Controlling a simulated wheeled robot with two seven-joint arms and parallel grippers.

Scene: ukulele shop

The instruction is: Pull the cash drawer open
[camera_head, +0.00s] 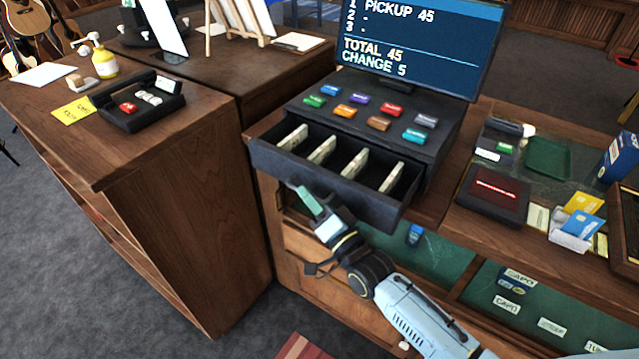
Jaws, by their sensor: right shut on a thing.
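The black cash drawer (335,205) stands pulled out from the register (400,150) on the wooden counter. Several compartments show inside it, with upright stacks of notes (322,150). My right gripper (300,192) is at the drawer's front face, left of its middle, and is shut on the drawer's front. The exact spot it grips is hidden by the gripper itself. Above the register, a screen (415,45) reads PICKUP 45, TOTAL 45, CHANGE 5. My left gripper is not in view.
Coloured keys (370,108) cover the register's top. A black device with a red display (495,190) and a card holder (570,240) stand to the right. A second wooden counter (180,180) with a black tray (135,115) and yellow bottle (104,62) is at left. Grey floor (60,250) lies open at lower left.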

